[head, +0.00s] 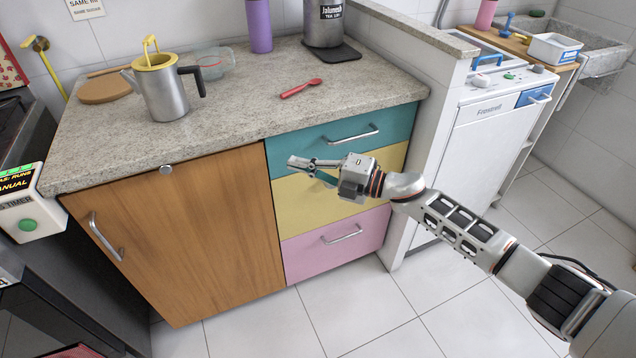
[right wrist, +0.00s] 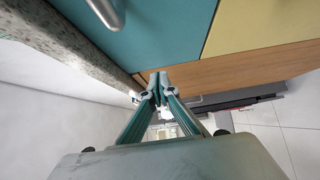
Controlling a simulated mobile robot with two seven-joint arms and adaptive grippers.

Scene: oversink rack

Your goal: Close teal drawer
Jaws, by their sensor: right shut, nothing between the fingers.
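The teal drawer (head: 310,141) is the top one of a stack under the counter, with a metal bar handle (head: 350,135). Its front looks about flush with the fronts below, and I see no clear gap. The teal front (right wrist: 165,30) and part of its handle (right wrist: 105,10) also show in the right wrist view. My right gripper (head: 292,163) is shut and empty, in front of the lower left part of the teal front. Its closed fingertips show in the right wrist view (right wrist: 160,88). Whether they touch the front I cannot tell. My left gripper is out of view.
Below are a yellow drawer (head: 300,205), partly behind my right gripper, and a pink drawer (head: 312,255). A wooden cabinet door (head: 190,235) stands left. The counter (head: 250,110) holds a kettle (head: 165,92) and a red spoon (head: 300,88). The tiled floor in front is clear.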

